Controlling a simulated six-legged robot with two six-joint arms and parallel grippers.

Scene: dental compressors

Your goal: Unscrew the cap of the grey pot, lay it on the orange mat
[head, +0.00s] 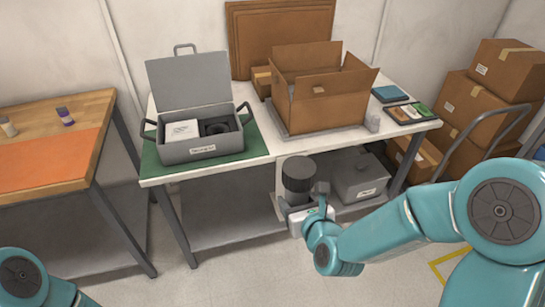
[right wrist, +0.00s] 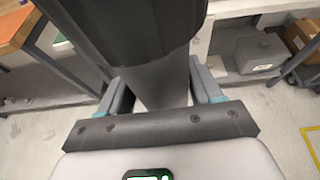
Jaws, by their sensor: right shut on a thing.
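The grey pot (head: 297,187) is upright in my right gripper (head: 299,210), in front of the white table. It has a wide, dark round top (head: 298,168), which looks like its cap and sits on it. In the right wrist view my right gripper (right wrist: 160,95) is shut on the pot's narrower grey lower part (right wrist: 162,85), with the wide dark part (right wrist: 140,25) above the fingers. The orange mat (head: 50,162) lies on the wooden table at the left. Part of my left arm shows at the lower left; its gripper is out of view.
On the white table (head: 262,158) are an open grey case (head: 205,150) on a green mat and an open carton (head: 315,100). A grey lidded box (head: 360,182) sits on the lower shelf. Cartons (head: 480,105) stack at right.

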